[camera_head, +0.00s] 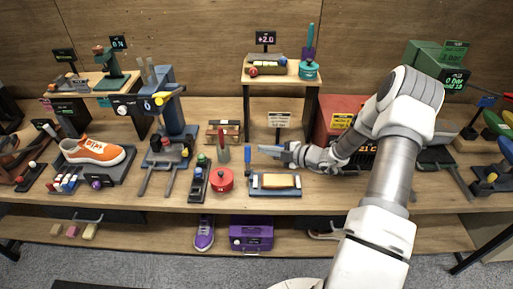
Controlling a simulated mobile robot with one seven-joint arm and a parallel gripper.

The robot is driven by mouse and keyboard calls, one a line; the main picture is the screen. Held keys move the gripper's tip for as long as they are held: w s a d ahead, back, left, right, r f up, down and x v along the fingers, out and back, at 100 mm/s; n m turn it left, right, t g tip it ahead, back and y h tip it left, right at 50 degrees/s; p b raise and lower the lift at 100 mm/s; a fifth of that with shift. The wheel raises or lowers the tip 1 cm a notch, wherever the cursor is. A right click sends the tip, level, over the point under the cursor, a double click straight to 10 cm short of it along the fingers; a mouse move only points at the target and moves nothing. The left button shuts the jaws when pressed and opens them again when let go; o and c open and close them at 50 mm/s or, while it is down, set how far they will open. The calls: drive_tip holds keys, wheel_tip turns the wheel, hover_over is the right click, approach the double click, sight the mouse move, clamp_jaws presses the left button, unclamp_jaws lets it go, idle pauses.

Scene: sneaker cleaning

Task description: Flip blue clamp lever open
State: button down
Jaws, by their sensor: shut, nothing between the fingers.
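A blue lever (247,158) stands roughly upright at the left end of a low blue-and-grey fixture (262,191) on the bench. A yellow block (281,181) lies in this fixture. My gripper (263,149) reaches in from the right, above the back of the fixture. Its fingers are shut and empty, with the tips pointing left, close to the right side of the lever. I cannot tell whether the tips touch the lever. The lever's base is small and hard to make out.
A red round pot (221,180) and a dark block with coloured knobs (198,184) stand left of the fixture. A white sign (279,120) stands behind it. A red box (334,118) is behind my arm. An orange sneaker (93,151) sits far left. The bench's front edge is close.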

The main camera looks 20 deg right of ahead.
drive_tip(key=v, duration=0.6)
drive_tip(key=shift+d+b, duration=0.2)
drive_tip(key=shift+b, duration=0.1)
drive_tip(key=shift+r, duration=0.15)
drive_tip(key=s+a+r+n+g+b, duration=0.1)
drive_tip(key=s+a+r+n+g, duration=0.45)
drive_tip(key=n, duration=0.55)
drive_tip(key=s+a+r+n+g+b, duration=0.1)
drive_tip(key=s+a+r+n+g, duration=0.15)
drive_tip(key=a+r+n, duration=0.65)
drive_tip(key=s+a+r+n+h+b, duration=0.1)
drive_tip(key=s+r+n+h, duration=0.2)
drive_tip(key=s+n, duration=0.65)
drive_tip(key=s+a+r+n+h+b, duration=0.1)
drive_tip(key=s+a+r+n+h, duration=0.25)
drive_tip(key=n, duration=1.05)
drive_tip(key=s+d+r+n+t+h+p, duration=0.1)
drive_tip(key=s+d+r+n+t+h, duration=0.1)
drive_tip(key=s+d+n, duration=0.4)
drive_tip(key=shift+s+d+r+n+t+h+p, duration=0.3)
drive_tip(key=shift+s+d+n+h+p, duration=0.1)
drive_tip(key=shift+n+h, duration=0.3)
